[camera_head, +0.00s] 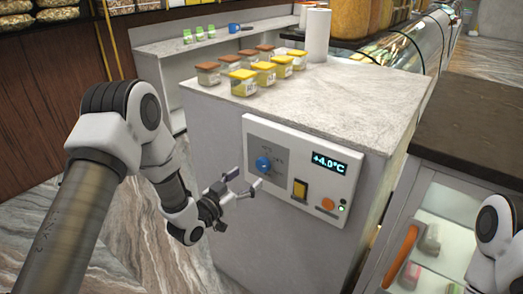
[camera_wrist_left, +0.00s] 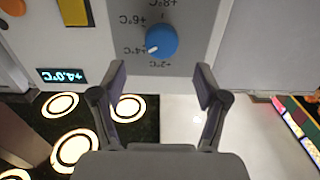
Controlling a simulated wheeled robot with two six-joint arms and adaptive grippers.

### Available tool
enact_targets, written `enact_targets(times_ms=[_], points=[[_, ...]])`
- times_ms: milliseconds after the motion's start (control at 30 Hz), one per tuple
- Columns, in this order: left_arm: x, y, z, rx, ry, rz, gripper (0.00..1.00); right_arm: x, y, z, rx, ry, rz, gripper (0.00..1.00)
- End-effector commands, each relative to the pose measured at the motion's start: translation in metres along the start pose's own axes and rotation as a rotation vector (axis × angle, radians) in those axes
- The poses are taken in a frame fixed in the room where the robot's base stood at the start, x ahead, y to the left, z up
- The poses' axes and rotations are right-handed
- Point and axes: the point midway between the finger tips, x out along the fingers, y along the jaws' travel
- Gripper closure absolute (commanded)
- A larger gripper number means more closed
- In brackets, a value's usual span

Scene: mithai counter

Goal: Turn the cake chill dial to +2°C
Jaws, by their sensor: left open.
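The blue chill dial (camera_head: 263,164) sits on the left part of a white control panel (camera_head: 286,207) on the counter's front. In the left wrist view the dial (camera_wrist_left: 163,40) has a white mark pointing to the +4°C label, with +2°C, +6°C and +8°C also printed around it. The display (camera_head: 329,162) reads +4.0°C. My left gripper (camera_head: 245,180) is open and empty, just in front of and below the dial. In the wrist view its fingertips (camera_wrist_left: 160,78) are spread wider than the dial and apart from it. My right gripper is out of view.
A yellow switch (camera_head: 300,189) and an orange button (camera_head: 328,204) are right of the dial. Several lidded jars (camera_head: 243,83) and a white paper roll (camera_head: 317,36) stand on the countertop. A glass-fronted case with an orange handle (camera_head: 400,256) is at right.

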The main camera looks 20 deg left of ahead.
Motion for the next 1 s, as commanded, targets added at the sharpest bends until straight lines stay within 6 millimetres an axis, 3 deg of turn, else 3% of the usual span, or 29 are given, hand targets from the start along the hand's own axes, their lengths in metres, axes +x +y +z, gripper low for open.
enact_targets(times_ms=[333, 667, 833, 1000], points=[[0.061, 0.001, 0.001, 0.002, 0.000, 0.001, 0.26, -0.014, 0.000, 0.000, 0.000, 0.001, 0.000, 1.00], [0.072, 0.000, 0.003, -0.001, -0.001, 0.000, 0.26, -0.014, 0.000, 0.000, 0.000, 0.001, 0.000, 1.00], [0.072, 0.000, 0.003, -0.001, -0.001, -0.001, 0.83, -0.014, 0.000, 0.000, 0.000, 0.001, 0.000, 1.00], [0.072, 0.000, 0.003, -0.001, 0.000, -0.001, 0.86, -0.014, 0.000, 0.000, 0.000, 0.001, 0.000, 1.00]])
